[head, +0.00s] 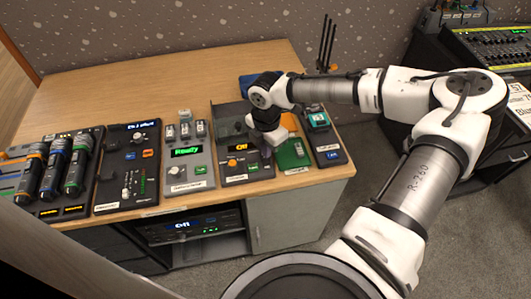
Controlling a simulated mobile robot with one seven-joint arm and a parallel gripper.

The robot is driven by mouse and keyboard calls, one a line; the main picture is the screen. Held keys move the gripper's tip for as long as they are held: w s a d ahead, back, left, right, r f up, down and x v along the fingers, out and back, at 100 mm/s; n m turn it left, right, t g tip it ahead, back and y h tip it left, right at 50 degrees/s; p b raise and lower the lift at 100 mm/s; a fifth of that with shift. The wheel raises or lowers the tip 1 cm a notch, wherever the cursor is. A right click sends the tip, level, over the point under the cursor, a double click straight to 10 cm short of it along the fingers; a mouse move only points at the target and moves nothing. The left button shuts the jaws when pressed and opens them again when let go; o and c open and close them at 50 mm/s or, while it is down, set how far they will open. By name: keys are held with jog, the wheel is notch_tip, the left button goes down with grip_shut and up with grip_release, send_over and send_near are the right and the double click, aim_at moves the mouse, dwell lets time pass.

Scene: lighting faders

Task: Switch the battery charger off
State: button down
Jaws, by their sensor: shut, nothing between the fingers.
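I cannot read which unit is labelled as the battery charger. My gripper (266,150) is shut and empty, pointing down over the right side of this dark unit. My wrist hides part of the unit, and I cannot tell whether the fingertips touch it.
A green block (292,154) lies just right of my gripper, beside a dark unit (331,157) with a teal piece. At left are a mixer-like unit (112,190) and a rack of handheld microphones (52,168). The desk's back half (130,85) is mostly clear.

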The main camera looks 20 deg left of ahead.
aim_at(266, 161)
jog(key=shift+r+p, duration=1.7)
jog(key=shift+r, duration=0.2)
